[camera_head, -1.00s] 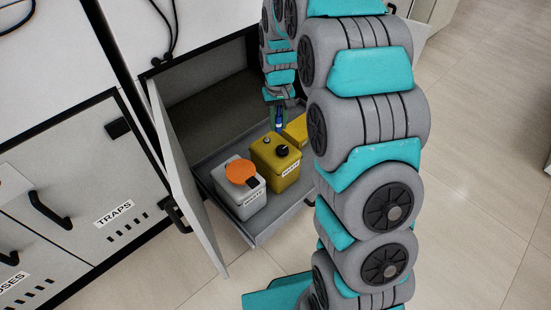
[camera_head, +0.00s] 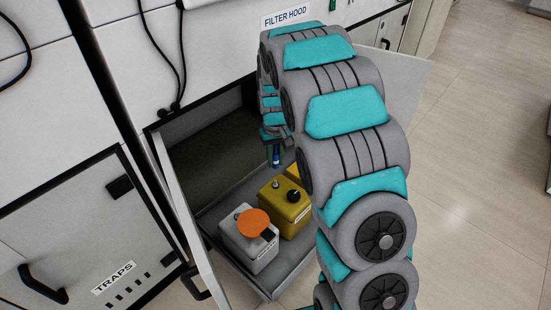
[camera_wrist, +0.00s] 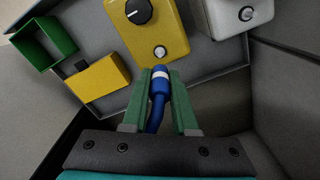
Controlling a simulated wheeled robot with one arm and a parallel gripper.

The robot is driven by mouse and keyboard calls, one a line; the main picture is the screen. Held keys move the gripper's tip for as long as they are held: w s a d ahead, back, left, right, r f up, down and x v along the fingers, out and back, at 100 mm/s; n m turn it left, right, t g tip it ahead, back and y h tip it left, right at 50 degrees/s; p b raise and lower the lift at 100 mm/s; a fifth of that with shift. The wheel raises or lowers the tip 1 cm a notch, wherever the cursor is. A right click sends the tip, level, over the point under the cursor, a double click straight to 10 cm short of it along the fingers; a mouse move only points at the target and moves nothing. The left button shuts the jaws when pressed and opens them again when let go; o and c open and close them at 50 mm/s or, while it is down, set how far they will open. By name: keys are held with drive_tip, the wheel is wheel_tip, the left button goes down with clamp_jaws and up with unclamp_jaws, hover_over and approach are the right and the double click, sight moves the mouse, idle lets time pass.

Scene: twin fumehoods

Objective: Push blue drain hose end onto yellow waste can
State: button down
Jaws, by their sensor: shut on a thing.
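The yellow waste can (camera_head: 291,210) stands on the pull-out tray of the open cabinet. It has a black knob cap and a small pale port on top. In the wrist view the can (camera_wrist: 172,22) is ahead of the fingers, with its port (camera_wrist: 160,52) nearly in line with the hose. My gripper (camera_wrist: 160,75) is shut on the blue drain hose end (camera_wrist: 160,84), which has a white band. In the head view the hose end (camera_head: 276,159) hangs just above the port, with a small visible gap. My arm hides most of the gripper there.
A white can (camera_head: 240,240) with an orange disc on top stands beside the yellow can. The open cabinet door (camera_head: 190,220) and cabinet walls bound the space.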

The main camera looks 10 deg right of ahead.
drive_tip(key=shift+f+b, duration=0.6)
drive_tip(key=shift+f, duration=2.3)
drive_tip(key=shift+f, duration=1.55)
drive_tip(key=c, duration=0.6)
unclamp_jaws()
drive_tip(key=shift+r, duration=0.1)
wheel_tip(320, 180, up, 6)
drive_tip(key=shift+r, duration=0.75)
